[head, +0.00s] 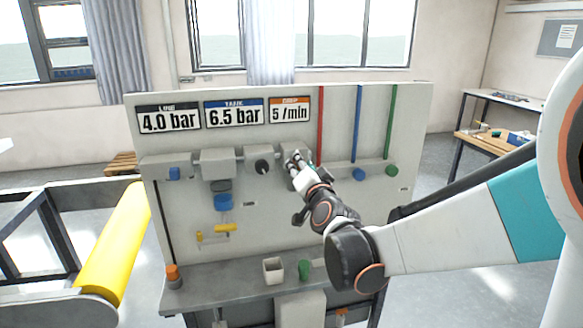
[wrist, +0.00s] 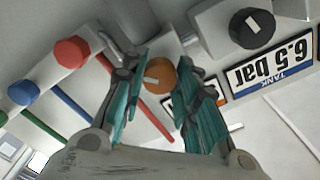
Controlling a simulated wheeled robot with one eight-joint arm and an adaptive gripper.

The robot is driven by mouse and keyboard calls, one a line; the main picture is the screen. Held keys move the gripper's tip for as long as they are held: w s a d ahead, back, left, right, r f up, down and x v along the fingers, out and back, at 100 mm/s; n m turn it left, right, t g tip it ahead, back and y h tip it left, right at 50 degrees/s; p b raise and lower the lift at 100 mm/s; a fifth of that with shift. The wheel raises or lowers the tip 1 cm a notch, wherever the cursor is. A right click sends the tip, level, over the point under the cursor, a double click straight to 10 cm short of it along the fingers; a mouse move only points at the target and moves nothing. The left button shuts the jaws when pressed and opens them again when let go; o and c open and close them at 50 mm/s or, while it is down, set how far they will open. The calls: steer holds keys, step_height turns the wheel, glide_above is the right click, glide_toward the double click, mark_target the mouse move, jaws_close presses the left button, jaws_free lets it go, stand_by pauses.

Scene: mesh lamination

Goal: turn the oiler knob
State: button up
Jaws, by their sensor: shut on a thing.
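The oiler knob (wrist: 158,78) is an orange round knob with a pale marker bar, seen between the teal fingers of my gripper (wrist: 165,72) in the wrist view. The fingers are shut on it, one on each side, and cover parts of its sides. In the head view my gripper (head: 298,163) is against the panel (head: 300,215), below the orange-edged readout (head: 289,110) of 5 /min. The knob itself is hidden behind the gripper there.
A black knob (head: 262,166) sits just left of my gripper. A blue knob (head: 358,174) and a green knob (head: 392,170) are to the right; a red knob (wrist: 72,52) shows in the wrist view.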

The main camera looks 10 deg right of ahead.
steer(key=o, duration=1.1)
steer(key=s, duration=1.2)
steer(key=shift+s, duration=0.1)
steer(key=s+f+n+g, duration=0.3)
steer(key=s+f, duration=0.1)
steer(key=s, duration=0.3)
steer(key=s+f+n+g, duration=0.3)
steer(key=s+f+g, duration=0.1)
steer(key=s, duration=0.3)
steer(key=s+f+n+g, duration=0.2)
steer(key=s+f+g, duration=0.1)
steer(key=s, duration=0.4)
steer(key=shift+s+f+n+g, duration=0.2)
steer(key=shift+f+n+g, duration=0.2)
steer(key=shift+g, duration=0.1)
